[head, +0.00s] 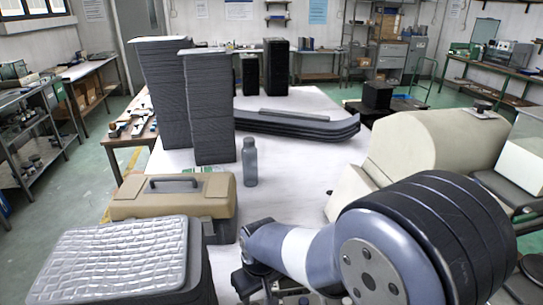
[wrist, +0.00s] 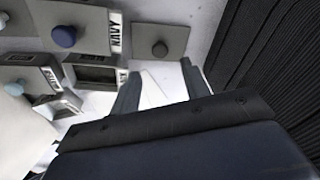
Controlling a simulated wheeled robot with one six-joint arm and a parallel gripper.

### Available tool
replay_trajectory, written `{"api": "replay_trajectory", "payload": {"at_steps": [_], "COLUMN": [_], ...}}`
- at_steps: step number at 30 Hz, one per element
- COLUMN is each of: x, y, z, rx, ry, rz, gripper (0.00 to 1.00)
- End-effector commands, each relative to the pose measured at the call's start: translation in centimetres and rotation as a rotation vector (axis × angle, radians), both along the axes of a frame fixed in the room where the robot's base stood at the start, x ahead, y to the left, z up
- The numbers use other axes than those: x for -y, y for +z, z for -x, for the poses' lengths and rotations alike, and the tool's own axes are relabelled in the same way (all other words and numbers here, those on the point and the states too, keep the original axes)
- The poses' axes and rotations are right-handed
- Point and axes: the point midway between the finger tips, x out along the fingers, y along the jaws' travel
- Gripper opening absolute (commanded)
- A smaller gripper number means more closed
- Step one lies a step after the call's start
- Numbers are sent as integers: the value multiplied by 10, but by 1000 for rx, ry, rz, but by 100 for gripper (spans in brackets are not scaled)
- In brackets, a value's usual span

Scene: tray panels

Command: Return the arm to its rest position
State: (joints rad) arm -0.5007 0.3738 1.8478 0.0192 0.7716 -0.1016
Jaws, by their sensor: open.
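My arm (head: 300,250) reaches in from the lower right of the head view, low over the near end of the scene. My gripper (head: 256,284) shows there only in part, at the bottom edge. In the wrist view my gripper (wrist: 160,70) has its two grey fingers spread apart, with nothing between them. Beyond the fingers are grey tray panels (wrist: 92,30) with round knobs, one dark blue (wrist: 64,36) and one brown (wrist: 160,49). A label there reads NAVY. The fingers touch no panel that I can make out.
A quilted grey case (head: 125,258) and a tan toolbox (head: 175,197) stand left of my gripper. A grey bottle (head: 249,162), tall dark stacks (head: 210,110) and a low dark stack (head: 300,124) stand on the white table (head: 290,180). A beige rounded block (head: 430,145) is close behind my arm.

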Motion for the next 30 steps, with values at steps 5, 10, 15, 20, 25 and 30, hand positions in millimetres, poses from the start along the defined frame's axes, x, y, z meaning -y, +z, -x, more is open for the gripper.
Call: {"api": "replay_trajectory", "payload": {"at_steps": [5,10,15,20,25,30], "x": [-3,-5,-7,-6,-6,7], "y": [-35,-63,-47,-16,18,42], "z": [-3,-7,-10,-9,-9,-21], "rx": [-4,-4,8,7,6,0], "ry": [1,1,1,0,0,-13], "rz": [2,2,-4,-4,-4,0], "gripper": [44,44,44,44,44,44]}}
